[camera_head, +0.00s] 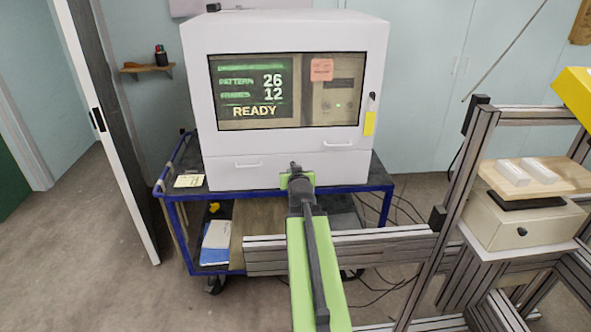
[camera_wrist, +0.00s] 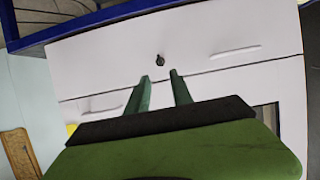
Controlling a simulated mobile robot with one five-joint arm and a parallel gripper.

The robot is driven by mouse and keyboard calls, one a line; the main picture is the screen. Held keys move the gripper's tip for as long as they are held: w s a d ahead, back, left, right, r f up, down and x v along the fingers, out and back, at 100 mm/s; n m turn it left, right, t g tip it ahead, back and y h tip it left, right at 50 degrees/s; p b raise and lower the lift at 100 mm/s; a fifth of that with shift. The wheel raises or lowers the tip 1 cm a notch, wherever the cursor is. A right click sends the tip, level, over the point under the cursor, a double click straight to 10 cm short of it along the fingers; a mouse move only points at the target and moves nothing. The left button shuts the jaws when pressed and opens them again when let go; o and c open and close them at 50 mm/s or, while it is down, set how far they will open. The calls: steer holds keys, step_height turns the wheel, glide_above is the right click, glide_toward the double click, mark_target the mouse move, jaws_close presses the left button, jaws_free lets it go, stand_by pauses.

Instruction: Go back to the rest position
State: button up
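My green arm reaches forward from the bottom of the head view, toward the white cabinet (camera_head: 290,172). My gripper (camera_wrist: 160,74) shows in the wrist view as two green fingers with a clear gap between them; it is open and holds nothing. A small dark knob (camera_wrist: 160,60) on the white cabinet front lies just beyond the fingertips, in line with the gap. I cannot tell the exact distance to it.
The cabinet stands on a blue cart (camera_head: 176,215); its screen (camera_head: 254,92) reads READY. A metal profile frame (camera_head: 466,190) stands to the right, with a wooden board (camera_head: 545,180) and a beige box (camera_head: 520,222). A horizontal rail (camera_head: 375,245) passes by the arm. The left floor is clear.

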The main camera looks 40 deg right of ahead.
steer(key=shift+s+a+r, duration=0.1)
steer(key=shift+s+a, duration=0.05)
steer(key=shift+s, duration=0.15)
steer(key=shift+a, duration=0.15)
